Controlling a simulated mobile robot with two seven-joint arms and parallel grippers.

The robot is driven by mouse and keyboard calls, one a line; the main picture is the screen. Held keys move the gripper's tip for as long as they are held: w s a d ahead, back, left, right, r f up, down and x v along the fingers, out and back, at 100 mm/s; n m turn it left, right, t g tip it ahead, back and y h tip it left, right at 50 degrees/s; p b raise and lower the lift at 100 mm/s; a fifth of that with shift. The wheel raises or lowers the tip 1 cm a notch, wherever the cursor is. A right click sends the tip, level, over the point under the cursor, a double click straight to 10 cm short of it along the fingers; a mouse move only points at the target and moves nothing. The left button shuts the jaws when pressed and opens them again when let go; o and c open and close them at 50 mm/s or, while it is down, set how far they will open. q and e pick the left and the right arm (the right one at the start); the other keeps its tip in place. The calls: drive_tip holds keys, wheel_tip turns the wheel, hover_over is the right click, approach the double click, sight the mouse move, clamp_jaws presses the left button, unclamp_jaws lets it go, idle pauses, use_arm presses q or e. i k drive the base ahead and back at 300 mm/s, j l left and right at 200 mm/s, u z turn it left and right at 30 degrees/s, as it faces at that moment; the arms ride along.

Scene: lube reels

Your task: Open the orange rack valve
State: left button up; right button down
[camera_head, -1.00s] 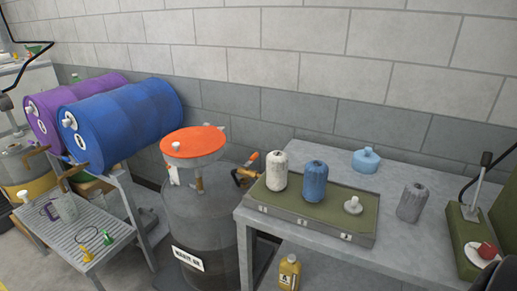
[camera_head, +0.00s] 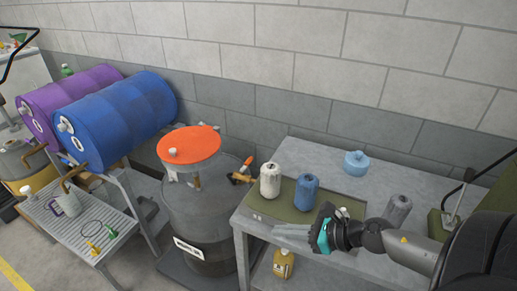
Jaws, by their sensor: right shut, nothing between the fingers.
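A brass-coloured tap with an orange-tipped handle (camera_head: 245,166) sits beside the orange round top (camera_head: 190,145) of a dark grey drum (camera_head: 200,215). On the rack at left lie a blue drum (camera_head: 125,115) and a purple drum (camera_head: 45,105). A brown tap (camera_head: 73,176) shows below the blue drum and another (camera_head: 36,150) near the purple one. I cannot tell which part is the orange rack valve. My right gripper (camera_head: 277,231) is shut and empty, pointing left over the workbench's front edge, apart from every tap. My left gripper is not in view.
The workbench (camera_head: 325,160) holds a green tray (camera_head: 285,190) with white (camera_head: 270,180) and blue (camera_head: 306,193) canisters. A grey canister (camera_head: 398,208) stands by my right arm. A light blue container (camera_head: 356,163) is at the back. A slatted grey stand (camera_head: 95,225) holds small items.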

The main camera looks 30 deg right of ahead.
sight(250, 160)
drive_tip(key=i+l, duration=0.5)
drive_tip(key=l, duration=0.15)
drive_tip(key=i+l, duration=0.45)
drive_tip(key=l, duration=0.15)
